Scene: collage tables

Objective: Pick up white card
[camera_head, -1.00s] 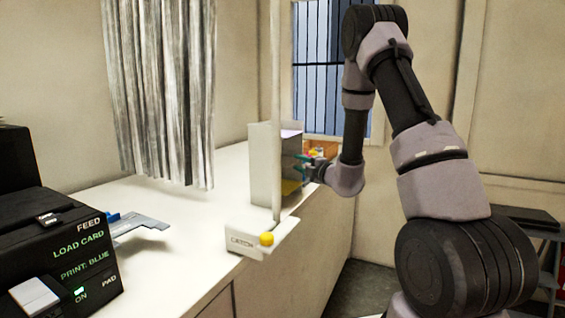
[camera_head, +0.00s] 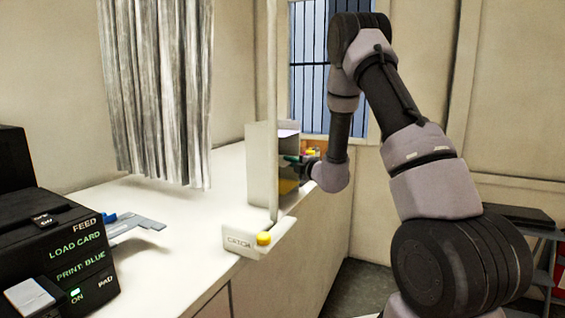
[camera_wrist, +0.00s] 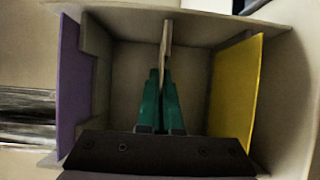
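The white card (camera_wrist: 167,40) stands edge-on in the wrist view, a thin pale strip in the middle of a pale open-fronted rack (camera_wrist: 120,70). My gripper (camera_wrist: 162,72) reaches into the rack. Its two green fingers are close together, one on each side of the card, and look shut on its near edge. In the head view my gripper (camera_head: 295,159) is at the open right side of the rack (camera_head: 262,165); the card is not clear there.
A purple card (camera_wrist: 72,85) and a yellow card (camera_wrist: 236,90) stand on either side in the rack. A post and a small tray marked CATCH (camera_head: 240,242) with a yellow ball (camera_head: 264,238) are in front. A black printer (camera_head: 60,255) stands at left on the white counter (camera_head: 170,205).

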